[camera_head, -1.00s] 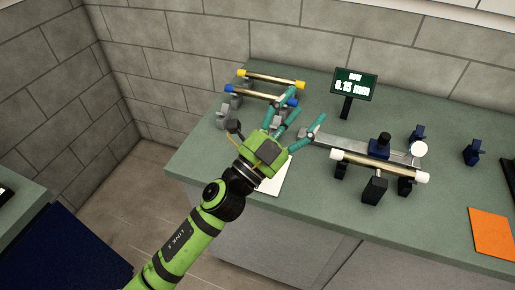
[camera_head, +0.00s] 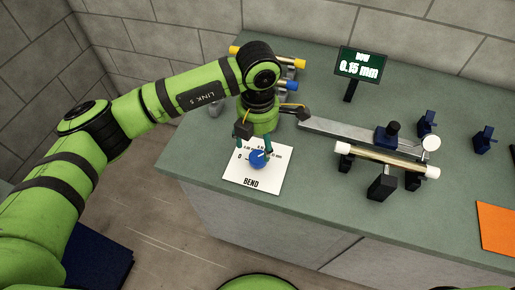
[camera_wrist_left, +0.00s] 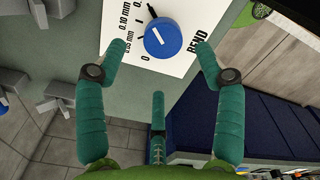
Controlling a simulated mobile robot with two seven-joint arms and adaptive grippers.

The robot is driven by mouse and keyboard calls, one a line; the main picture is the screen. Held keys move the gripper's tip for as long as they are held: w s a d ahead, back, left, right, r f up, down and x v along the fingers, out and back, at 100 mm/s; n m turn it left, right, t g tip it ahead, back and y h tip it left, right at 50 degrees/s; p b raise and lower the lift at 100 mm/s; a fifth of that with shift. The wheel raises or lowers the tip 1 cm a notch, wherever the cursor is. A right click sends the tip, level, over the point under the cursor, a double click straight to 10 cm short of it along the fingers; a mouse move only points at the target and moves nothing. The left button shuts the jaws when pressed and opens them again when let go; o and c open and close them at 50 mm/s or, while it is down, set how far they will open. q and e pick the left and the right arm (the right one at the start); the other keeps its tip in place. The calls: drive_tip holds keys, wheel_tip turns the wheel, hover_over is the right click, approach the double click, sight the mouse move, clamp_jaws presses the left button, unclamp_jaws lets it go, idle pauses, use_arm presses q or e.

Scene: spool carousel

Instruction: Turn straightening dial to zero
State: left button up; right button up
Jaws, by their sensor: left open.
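The straightening dial is a round blue knob (camera_head: 257,159) with a white line, on a white card (camera_head: 254,180) marked BEND at the bench's front left. My left gripper (camera_head: 254,144) points down above the dial, its arm coming in from the left. In the left wrist view its teal fingers are spread open and empty, with the dial (camera_wrist_left: 162,37) beyond the fingertips. That view shows marks 0, 0.05 mm and 0.10 mm around the dial. The knob's white line points away from 0, toward the higher marks. Contact cannot be told. My right gripper is not in view.
A display (camera_head: 358,65) reading "BOW 0.15 mm" stands behind. To the right, a brass rod (camera_head: 385,162) with white ends rests on dark supports beside a grey rail (camera_head: 340,130). Yellow- and blue-ended rods lie behind my arm. An orange sheet (camera_head: 497,230) lies far right.

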sight(258, 156)
use_arm(q)
wheel_tip(258, 156, down, 5)
drive_tip(key=shift+s+d+r+p, duration=0.1)
drive_tip(key=shift+s+p, duration=0.05)
drive_tip(key=shift+p, duration=0.85)
drive_tip(key=shift+f, duration=0.65)
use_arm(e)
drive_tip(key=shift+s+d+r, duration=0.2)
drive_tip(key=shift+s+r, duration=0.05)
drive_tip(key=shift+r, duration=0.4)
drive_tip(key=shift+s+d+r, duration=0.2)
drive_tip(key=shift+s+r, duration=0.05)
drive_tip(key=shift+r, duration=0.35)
use_arm(q)
drive_tip(key=shift+c, duration=0.4)
drive_tip(key=c, duration=1.1)
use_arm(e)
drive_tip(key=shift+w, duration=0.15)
